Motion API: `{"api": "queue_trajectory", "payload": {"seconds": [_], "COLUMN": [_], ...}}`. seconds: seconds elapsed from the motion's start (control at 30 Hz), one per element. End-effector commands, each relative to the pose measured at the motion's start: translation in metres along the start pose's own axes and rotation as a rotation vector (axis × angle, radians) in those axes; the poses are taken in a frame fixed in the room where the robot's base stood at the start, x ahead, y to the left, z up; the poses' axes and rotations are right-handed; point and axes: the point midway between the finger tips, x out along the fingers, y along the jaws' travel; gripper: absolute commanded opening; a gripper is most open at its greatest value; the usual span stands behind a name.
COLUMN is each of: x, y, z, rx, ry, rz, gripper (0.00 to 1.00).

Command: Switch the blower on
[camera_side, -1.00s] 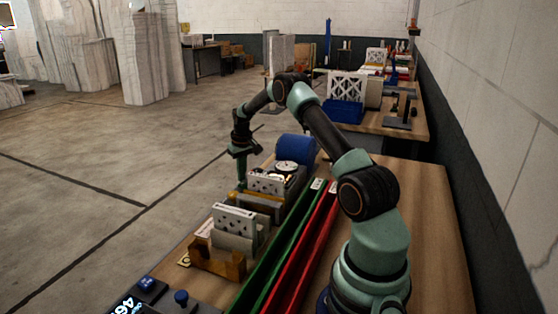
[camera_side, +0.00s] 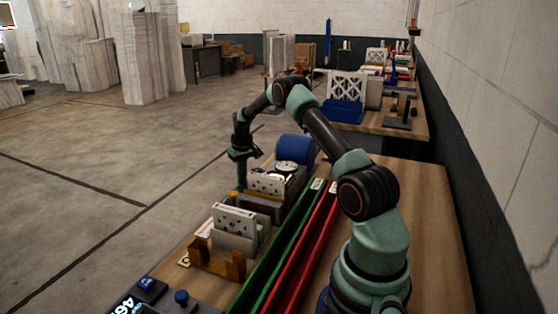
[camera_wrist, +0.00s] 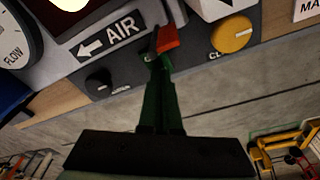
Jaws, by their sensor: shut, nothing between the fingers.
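The blower unit has a blue cylinder (camera_side: 296,148) at the far end of the bench in the side view. Its grey front panel (camera_wrist: 195,62) fills the top of the wrist view. A red-orange switch lever (camera_wrist: 167,39) stands on this panel, right of the AIR arrow label (camera_wrist: 110,34). My gripper (camera_wrist: 157,62) is shut and empty. Its green fingertips are at the lever's lower end in the wrist view; I cannot tell whether they touch it. In the side view my gripper (camera_side: 240,184) points down at the unit's left side, and the lever cannot be made out there.
The panel also carries a black knob (camera_wrist: 98,83), a yellow knob (camera_wrist: 231,35) and a FLOW dial (camera_wrist: 14,50). Slotted white filter plates (camera_side: 233,221) stand in a holder nearer the camera. Green (camera_side: 278,248) and red (camera_side: 303,250) rails run alongside. Floor is open to the left.

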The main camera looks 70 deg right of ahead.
Motion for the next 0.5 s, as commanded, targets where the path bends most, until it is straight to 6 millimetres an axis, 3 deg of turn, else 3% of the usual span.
{"api": "queue_trajectory", "payload": {"seconds": [0.5], "x": [-0.032], "y": [0.001], "z": [-0.005], "rx": [0.000], "ry": [-0.001], "rz": [0.000], "gripper": [0.00]}}
